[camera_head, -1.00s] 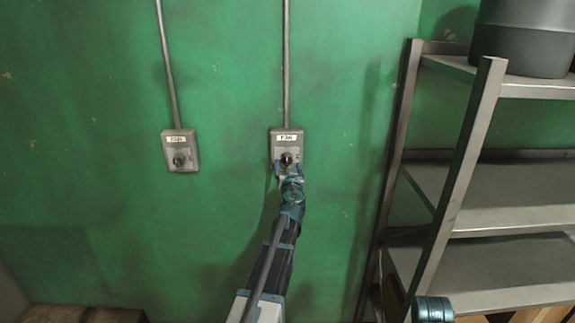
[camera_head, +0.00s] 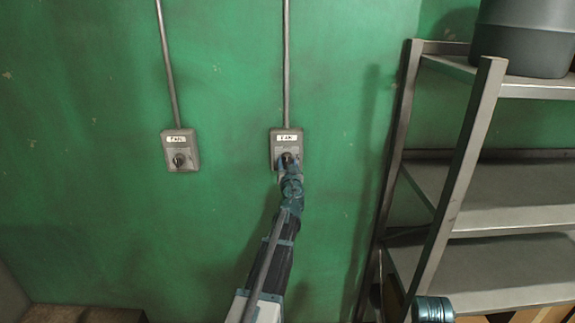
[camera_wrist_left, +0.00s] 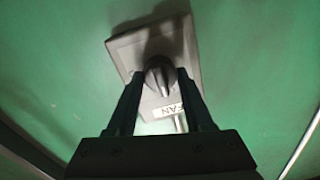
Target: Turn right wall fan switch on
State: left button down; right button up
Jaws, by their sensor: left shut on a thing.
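The right wall fan switch (camera_head: 286,139) is a grey box with a white FAN label, mounted on the green wall below a vertical conduit. My left gripper (camera_head: 286,162) is at its lower half, covering part of its face. In the left wrist view the switch box (camera_wrist_left: 122,47) appears tilted, with its dark knob (camera_wrist_left: 160,76) between the two fingers of the left gripper (camera_wrist_left: 160,84). The left gripper is shut on the knob. My right gripper is not clearly seen.
A second FAN switch box (camera_head: 180,150) with a dark knob is on the wall to the left. A metal shelf (camera_head: 480,195) stands at right with a grey container (camera_head: 525,38) on top. A wooden surface (camera_head: 85,314) is at lower left. The wall between the switches is clear.

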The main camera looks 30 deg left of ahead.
pick_arm(q)
jog(key=m, duration=0.4)
jog(key=shift+m+b, duration=0.35)
jog(key=shift+m, duration=0.05)
jog(key=m, duration=0.4)
jog(key=shift+m, duration=0.4)
jog(key=m, duration=0.4)
jog(key=shift+s+m+t+b, duration=0.1)
jog(key=shift+m+t+b, duration=0.2)
jog(key=shift+t, duration=0.1)
jog(key=shift+m+h, duration=0.4)
jog(key=shift+m, duration=1.8)
jog(key=shift+c, duration=1.4)
grip_release()
jog(key=shift+a, duration=0.1)
